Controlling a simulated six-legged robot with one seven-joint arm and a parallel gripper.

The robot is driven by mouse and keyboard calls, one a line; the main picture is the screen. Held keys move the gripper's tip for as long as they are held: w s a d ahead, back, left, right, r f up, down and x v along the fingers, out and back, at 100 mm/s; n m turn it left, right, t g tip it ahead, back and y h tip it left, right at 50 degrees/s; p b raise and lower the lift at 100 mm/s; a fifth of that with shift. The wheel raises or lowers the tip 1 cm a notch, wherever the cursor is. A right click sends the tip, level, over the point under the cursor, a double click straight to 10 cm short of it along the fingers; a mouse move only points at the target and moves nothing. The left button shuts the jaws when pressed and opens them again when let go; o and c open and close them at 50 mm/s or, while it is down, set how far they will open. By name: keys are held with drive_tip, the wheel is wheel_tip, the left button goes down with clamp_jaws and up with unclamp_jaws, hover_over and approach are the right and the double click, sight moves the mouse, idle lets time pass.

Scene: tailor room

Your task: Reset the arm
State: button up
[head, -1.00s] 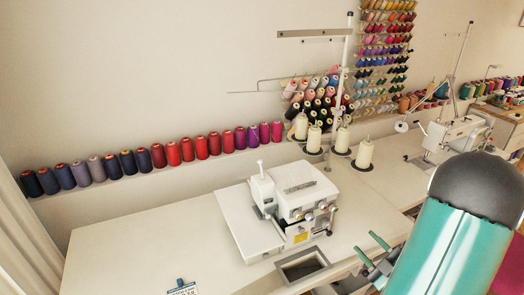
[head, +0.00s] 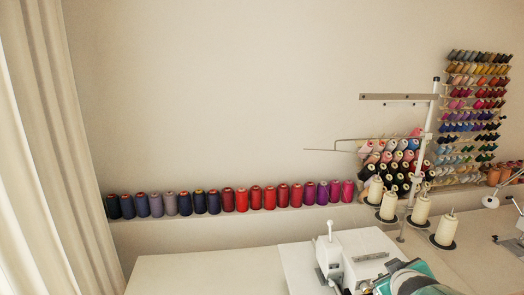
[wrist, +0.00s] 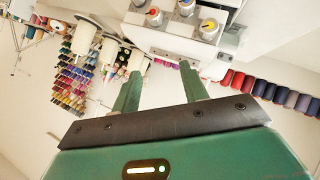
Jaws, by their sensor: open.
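My gripper (wrist: 160,70) shows in the wrist view as two green fingers set apart on a dark bar, with nothing between them. The wrist picture looks upside down. The white sewing machine (wrist: 185,35) with its coloured knobs is at the top of that view, beyond the fingers; I cannot tell the gap. In the head view, a teal piece of my arm (head: 420,282) shows at the bottom edge, overlapping the sewing machine (head: 362,262). The fingers are not visible in the head view.
The white table (head: 205,272) has a clear left part. A row of thread spools (head: 240,199) stands on a wall ledge. Cream cones (head: 420,210) stand by a thread stand pole (head: 424,150). A spool rack (head: 470,120) hangs at right, a curtain (head: 45,150) at left.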

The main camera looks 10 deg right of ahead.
drive_tip(key=s+a+r+m+g+y, duration=0.1)
drive_tip(key=s+a+g+y, duration=0.1)
drive_tip(key=s+a, duration=0.4)
drive_tip(key=s+a+r+m+g+y, duration=0.1)
drive_tip(key=s+a, duration=0.6)
drive_tip(key=a, duration=0.8)
drive_tip(key=shift+s+r+g+y, duration=0.25)
drive_tip(key=shift+r+g+y, duration=0.5)
drive_tip(key=shift+g+y, duration=0.15)
drive_tip(key=shift+d, duration=0.15)
